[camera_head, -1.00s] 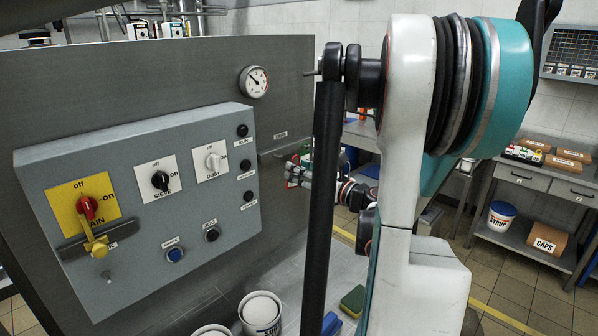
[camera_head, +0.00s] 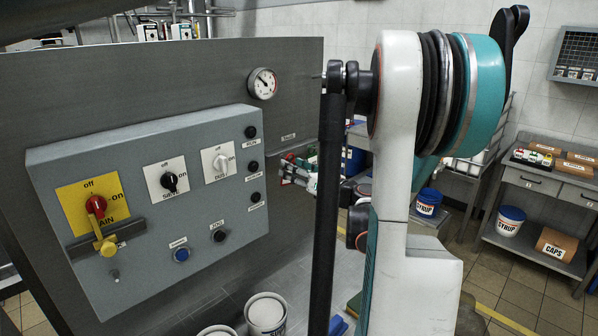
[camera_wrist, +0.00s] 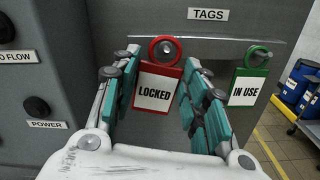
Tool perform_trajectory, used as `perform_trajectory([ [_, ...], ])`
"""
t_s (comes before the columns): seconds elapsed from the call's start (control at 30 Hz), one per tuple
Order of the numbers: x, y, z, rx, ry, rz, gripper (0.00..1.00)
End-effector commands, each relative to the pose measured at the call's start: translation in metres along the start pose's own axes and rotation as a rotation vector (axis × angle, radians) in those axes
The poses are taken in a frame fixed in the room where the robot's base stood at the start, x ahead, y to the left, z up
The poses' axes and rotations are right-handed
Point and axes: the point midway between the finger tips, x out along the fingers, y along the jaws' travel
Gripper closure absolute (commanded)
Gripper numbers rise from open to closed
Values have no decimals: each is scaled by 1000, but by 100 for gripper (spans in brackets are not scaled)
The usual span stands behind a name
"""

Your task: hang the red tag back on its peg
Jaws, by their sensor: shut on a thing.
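The red tag (camera_wrist: 157,86), marked LOCKED, is upright between the fingers of my gripper (camera_wrist: 158,80) in the wrist view. The fingers are shut on its two sides. Its red ring (camera_wrist: 154,42) stands above the fingers, and a metal peg (camera_wrist: 166,47) shows inside the ring. I cannot tell whether the ring is around the peg or only in front of it. In the head view my gripper (camera_head: 298,170) is at the grey wall right of the control box, partly hidden by my arm; the tag is not clear there.
A green IN USE tag (camera_wrist: 247,86) hangs from a peg just right of my gripper. A TAGS label (camera_wrist: 208,14) is above the rail (camera_wrist: 215,37). The control box (camera_head: 140,262) with switches and buttons is to the left. A shelf table (camera_head: 520,180) stands farther right.

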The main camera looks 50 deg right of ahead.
Motion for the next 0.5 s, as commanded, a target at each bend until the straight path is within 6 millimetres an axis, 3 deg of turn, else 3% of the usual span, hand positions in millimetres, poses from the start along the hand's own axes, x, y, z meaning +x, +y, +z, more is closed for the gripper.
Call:
perform_trajectory([
  [0.5, 25, -2, -9, 0, 0, 0, 72],
])
